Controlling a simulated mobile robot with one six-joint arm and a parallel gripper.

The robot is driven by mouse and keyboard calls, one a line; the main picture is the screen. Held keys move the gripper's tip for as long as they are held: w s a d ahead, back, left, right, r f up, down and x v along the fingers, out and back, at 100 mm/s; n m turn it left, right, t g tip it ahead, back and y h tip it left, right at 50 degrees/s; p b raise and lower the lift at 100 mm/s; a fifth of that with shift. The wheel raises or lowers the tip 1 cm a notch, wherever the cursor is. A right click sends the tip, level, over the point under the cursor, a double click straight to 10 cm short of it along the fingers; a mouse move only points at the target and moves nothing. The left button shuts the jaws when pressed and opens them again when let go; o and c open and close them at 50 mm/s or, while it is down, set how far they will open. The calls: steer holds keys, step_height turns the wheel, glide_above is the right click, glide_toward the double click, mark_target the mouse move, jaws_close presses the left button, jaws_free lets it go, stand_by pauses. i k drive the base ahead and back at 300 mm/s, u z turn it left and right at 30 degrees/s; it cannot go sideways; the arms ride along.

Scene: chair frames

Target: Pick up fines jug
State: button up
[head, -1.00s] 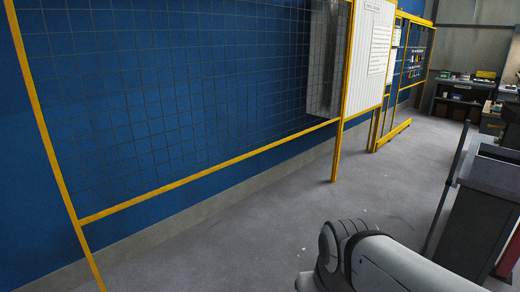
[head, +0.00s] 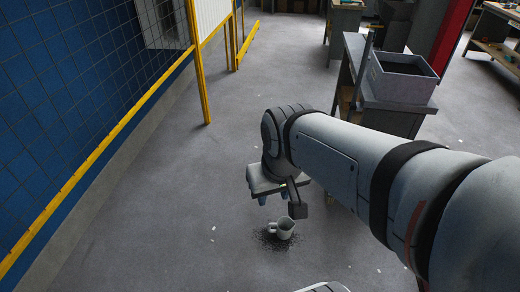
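A small light grey jug (head: 286,227) with a handle on its left side stands on the floor, in the lower middle of the head view. Dark grains lie scattered on the floor around it. My gripper (head: 273,198) points down and appears above and slightly left of the jug in the picture. The gripper looks clear of the jug, but the exact height gap is hard to judge.
A blue wall with yellow-framed mesh (head: 90,165) runs along the left. A grey open box (head: 402,78) sits on a dark bench (head: 390,115) to the right, behind my arm. Floor left of the jug is clear, with small pale scraps.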

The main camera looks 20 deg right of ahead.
mark_target(285, 226)
steer(key=z, duration=0.15)
steer(key=i, duration=0.95)
steer(key=z, duration=0.2)
